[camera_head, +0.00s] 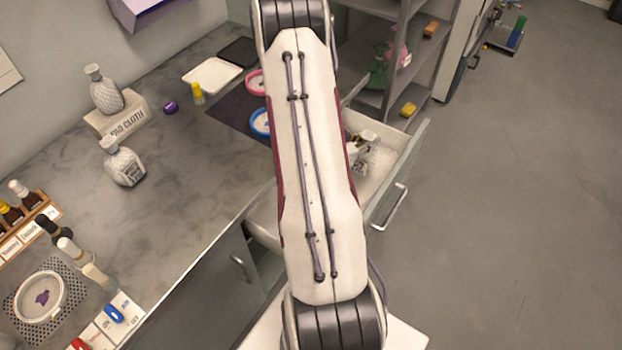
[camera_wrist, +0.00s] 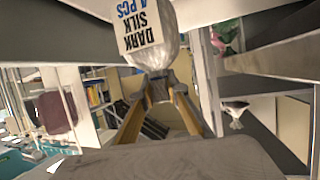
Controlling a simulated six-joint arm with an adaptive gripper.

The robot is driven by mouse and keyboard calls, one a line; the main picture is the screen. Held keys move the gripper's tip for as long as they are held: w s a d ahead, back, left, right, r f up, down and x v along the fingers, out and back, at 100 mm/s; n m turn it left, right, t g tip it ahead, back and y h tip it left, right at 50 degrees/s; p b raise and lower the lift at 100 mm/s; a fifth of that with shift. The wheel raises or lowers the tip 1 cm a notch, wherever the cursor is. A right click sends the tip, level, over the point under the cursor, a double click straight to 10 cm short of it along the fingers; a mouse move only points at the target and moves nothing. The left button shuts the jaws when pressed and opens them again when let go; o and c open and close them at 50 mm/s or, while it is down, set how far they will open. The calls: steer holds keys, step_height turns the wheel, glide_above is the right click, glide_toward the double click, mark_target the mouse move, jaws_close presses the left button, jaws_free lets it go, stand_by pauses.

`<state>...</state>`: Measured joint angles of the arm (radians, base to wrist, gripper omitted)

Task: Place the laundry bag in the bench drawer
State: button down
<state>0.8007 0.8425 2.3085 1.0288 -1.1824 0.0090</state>
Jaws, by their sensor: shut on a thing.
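My gripper (camera_wrist: 158,88) is shut on the neck of a whitish laundry bag (camera_wrist: 150,35), whose label reads "DARK SILK 4 PCS". In the head view the bag (camera_head: 376,156) shows just right of my arm, within the outline of the open bench drawer (camera_head: 408,168). I cannot tell whether it touches the drawer floor. My arm hides the drawer's left part and most of my gripper.
Two similar whitish bags stand on the bench: one (camera_head: 104,90) on a block marked "PAD CLOTH" (camera_head: 125,115), one (camera_head: 122,165) nearer. A grey shelf (camera_head: 365,98) with green and pink bags stands behind the drawer. Floor (camera_head: 510,200) to the right is clear.

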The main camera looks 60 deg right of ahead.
mark_target(365, 154)
steer(key=shift+f, duration=0.1)
steer(key=shift+f, duration=2.8)
steer(key=shift+f, duration=2.1)
steer(key=shift+f, duration=0.1)
steer(key=c, duration=2)
jaws_free()
